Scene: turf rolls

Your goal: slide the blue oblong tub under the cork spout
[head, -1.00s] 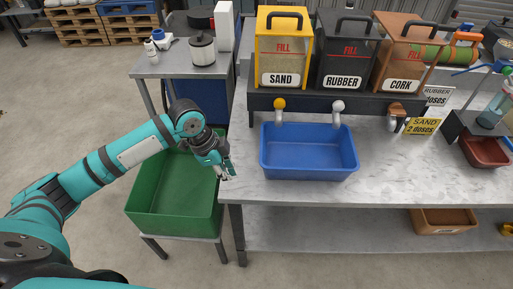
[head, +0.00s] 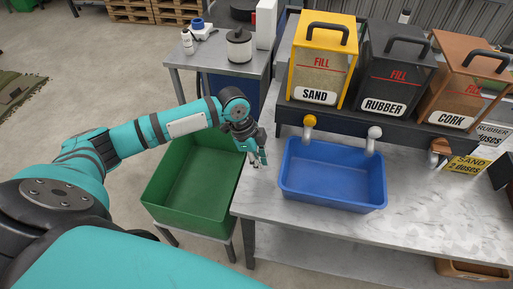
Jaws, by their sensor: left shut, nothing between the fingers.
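The blue oblong tub (head: 334,174) stands on the grey metal table, below the sand spout (head: 310,123) with its yellow knob and the rubber spout (head: 373,139) with its white knob. It looks empty. The cork spout (head: 438,152), with a brown knob, is to the right of the tub, under the cork dispenser (head: 463,88). My left gripper (head: 256,163) is shut and empty, pointing down at the table's left edge, a little left of the tub and apart from it. My right gripper is not in view.
A green bin (head: 192,187) stands low, left of the table. The sand dispenser (head: 322,62) and rubber dispenser (head: 391,70) stand on the black shelf behind the tub. A yellow sand sign (head: 467,164) stands right of the cork spout. Bare tabletop (head: 430,200) lies right of the tub.

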